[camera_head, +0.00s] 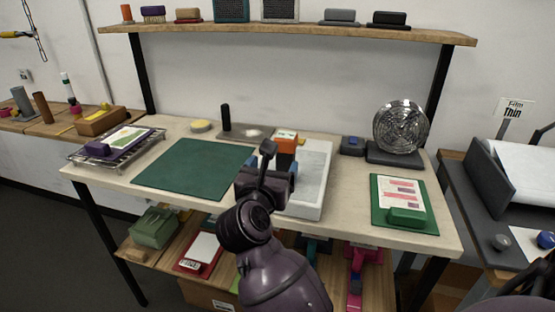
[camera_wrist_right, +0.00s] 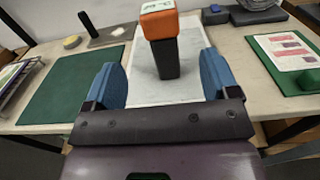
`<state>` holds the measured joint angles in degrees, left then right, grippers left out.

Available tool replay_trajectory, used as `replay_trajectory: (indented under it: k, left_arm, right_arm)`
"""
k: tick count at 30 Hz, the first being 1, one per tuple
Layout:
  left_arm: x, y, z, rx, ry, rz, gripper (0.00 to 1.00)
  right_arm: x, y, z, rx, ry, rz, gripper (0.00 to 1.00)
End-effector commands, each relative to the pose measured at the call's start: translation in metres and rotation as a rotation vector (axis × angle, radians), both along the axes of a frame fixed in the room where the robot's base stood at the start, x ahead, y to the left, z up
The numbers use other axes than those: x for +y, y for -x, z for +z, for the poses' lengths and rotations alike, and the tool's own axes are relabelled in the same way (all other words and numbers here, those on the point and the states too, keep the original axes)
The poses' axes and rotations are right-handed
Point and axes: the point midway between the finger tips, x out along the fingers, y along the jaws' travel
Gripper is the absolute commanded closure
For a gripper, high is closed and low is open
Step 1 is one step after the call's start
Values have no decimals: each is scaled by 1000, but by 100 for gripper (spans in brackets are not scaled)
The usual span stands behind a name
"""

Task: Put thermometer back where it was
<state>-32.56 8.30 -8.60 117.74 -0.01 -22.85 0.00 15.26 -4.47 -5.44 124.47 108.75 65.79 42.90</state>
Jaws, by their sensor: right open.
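An orange-headed device with a dark stem and a small white-and-green label on top, which looks like the thermometer (camera_head: 286,144), stands upright at the white tray (camera_head: 316,180). In the right wrist view the thermometer (camera_wrist_right: 160,27) rises ahead of my right gripper (camera_wrist_right: 161,76), its dark stem showing between the two blue fingers. The fingers are open and spread apart, with a visible space on each side of the stem. In the head view my right gripper (camera_head: 268,178) is in front of the tray and hides part of it. My left gripper is not in view.
A green mat (camera_head: 193,169) lies left of the tray. A wire rack (camera_head: 115,148) holds a purple item. A green clipboard (camera_head: 404,204) and a round metal fan (camera_head: 399,127) are at right. An upper shelf (camera_head: 290,31) and a lower shelf hold several items.

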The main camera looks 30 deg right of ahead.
Motion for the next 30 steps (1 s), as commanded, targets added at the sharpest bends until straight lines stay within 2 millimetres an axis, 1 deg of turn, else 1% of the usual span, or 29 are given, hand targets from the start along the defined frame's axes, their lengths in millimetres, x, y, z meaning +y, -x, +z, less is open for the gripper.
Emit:
replay_trajectory:
  k: [2, 4, 5, 7, 10, 13, 17, 18, 20, 21, 23, 24, 26, 27, 29, 30]
  left_arm:
    - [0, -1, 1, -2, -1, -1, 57]
    - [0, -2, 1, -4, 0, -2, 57]
    - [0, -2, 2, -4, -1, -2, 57]
    - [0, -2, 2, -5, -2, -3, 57]
    - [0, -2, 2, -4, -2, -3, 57]
    - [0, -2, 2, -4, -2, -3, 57]
    - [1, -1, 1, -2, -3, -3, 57]
    - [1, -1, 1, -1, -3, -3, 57]
    - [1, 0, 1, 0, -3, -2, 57]
    - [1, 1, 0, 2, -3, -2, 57]
    - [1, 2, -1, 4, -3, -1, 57]
    - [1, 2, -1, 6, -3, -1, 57]
    - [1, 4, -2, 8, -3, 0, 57]
    - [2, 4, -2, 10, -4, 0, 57]
    - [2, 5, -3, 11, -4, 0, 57]
    - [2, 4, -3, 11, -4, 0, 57]
  right_arm:
    - [2, 3, 0, 2, 13, -3, 19]
    - [0, 7, -1, 13, 63, -10, 19]
    - [-2, 9, -2, 22, 99, -15, 19]
    - [-6, 15, -3, 55, 228, -28, 19]
    - [-9, 27, -7, 134, 496, -43, 19]
    - [-3, 37, -16, 243, 807, -39, 19]
    - [13, 48, -41, 413, 1210, -4, 19]
    - [19, 52, -52, 469, 1334, 15, 19]
    - [29, 58, -71, 557, 1520, 51, 19]
    - [34, 62, -87, 618, 1644, 81, 19]
    - [42, 71, -113, 711, 1826, 134, 19]
    - [46, 77, -132, 774, 1948, 174, 19]
    - [51, 90, -163, 868, 2128, 244, 19]
    - [53, 100, -184, 930, 2245, 298, 19]
    - [53, 118, -217, 1022, 2421, 388, 19]
    - [51, 131, -239, 1079, 2529, 453, 19]
